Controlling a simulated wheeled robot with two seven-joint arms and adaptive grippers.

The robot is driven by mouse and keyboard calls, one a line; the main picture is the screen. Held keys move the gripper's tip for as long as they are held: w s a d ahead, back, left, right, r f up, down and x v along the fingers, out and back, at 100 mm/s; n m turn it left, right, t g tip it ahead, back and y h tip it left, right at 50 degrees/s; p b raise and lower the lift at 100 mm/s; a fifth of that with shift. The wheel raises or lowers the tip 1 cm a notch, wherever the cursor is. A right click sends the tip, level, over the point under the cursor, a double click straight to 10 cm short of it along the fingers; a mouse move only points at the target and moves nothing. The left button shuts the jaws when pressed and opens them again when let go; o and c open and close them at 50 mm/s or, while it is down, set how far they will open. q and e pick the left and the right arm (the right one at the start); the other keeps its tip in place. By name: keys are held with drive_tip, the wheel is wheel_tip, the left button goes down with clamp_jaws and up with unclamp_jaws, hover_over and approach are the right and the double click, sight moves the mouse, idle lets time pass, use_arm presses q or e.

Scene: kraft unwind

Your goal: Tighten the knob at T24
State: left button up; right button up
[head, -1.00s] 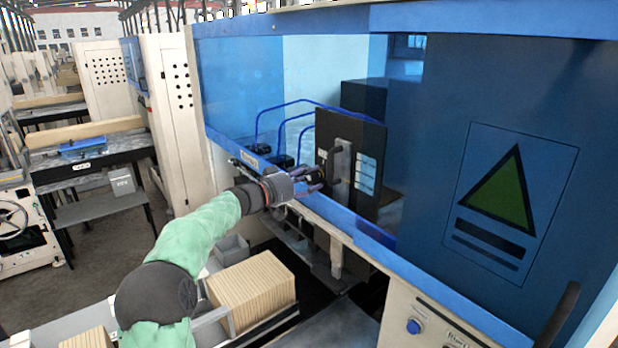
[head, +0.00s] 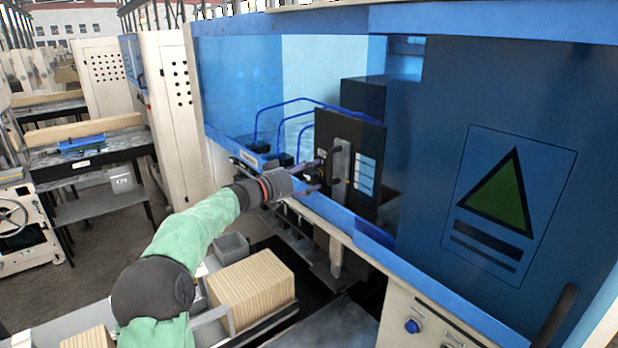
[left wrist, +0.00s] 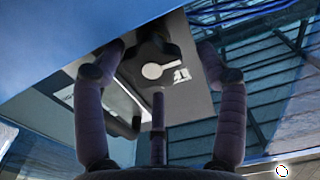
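The knob (left wrist: 154,62) is dark and lobed with a pale round centre, on the face of a dark panel (head: 340,133) inside the blue machine. In the head view the knob is small and partly hidden by my left gripper (head: 318,176). In the left wrist view my left gripper (left wrist: 158,62) points at the knob. Two purple-grey fingers stand apart on either side of it, and a third shows below the middle. I see gaps between the side fingers and the knob. I cannot read a T24 label. My right gripper is not in view.
A grey vertical handle (head: 341,165) stands on the panel just right of the fingers. The machine's blue lower frame (head: 325,209) runs below the wrist. Blue hoses (head: 258,122) lie behind. A stack of tan boards (head: 250,284) and a grey bin (head: 231,246) sit below the arm.

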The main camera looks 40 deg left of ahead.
use_arm(q)
drive_tip(key=shift+s+f, duration=0.2)
drive_tip(key=shift+f, duration=0.1)
drive_tip(key=shift+s+a, duration=0.2)
drive_tip(key=shift+s, duration=0.35)
drive_tip(key=v, duration=0.6)
drive_tip(key=shift+s+r, duration=0.2)
drive_tip(key=shift+s, duration=0.1)
